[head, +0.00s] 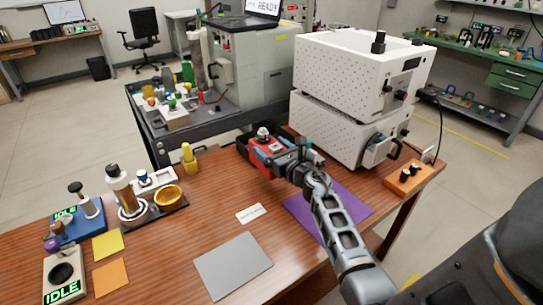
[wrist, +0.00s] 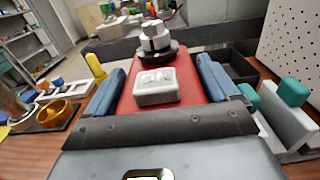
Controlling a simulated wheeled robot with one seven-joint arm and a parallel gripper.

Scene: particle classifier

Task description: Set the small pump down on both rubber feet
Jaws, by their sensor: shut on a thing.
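The small pump appears to be the red body (wrist: 190,82) in the wrist view, with a small white box and a round grey-and-white head on top. It also shows in the head view (head: 263,150), near the table's far edge. My gripper (wrist: 165,88) is shut on it, with a blue pad against each side. In the head view my gripper (head: 280,158) reaches it from the right. The rubber feet are hidden, and I cannot tell whether the pump's underside touches the table or a surface beneath it.
White perforated boxes (head: 345,80) are stacked right of the pump. A purple mat (head: 355,198) lies under my arm. A yellow bottle (head: 189,158) stands to the left. An orange block with knobs (head: 415,176) sits at right.

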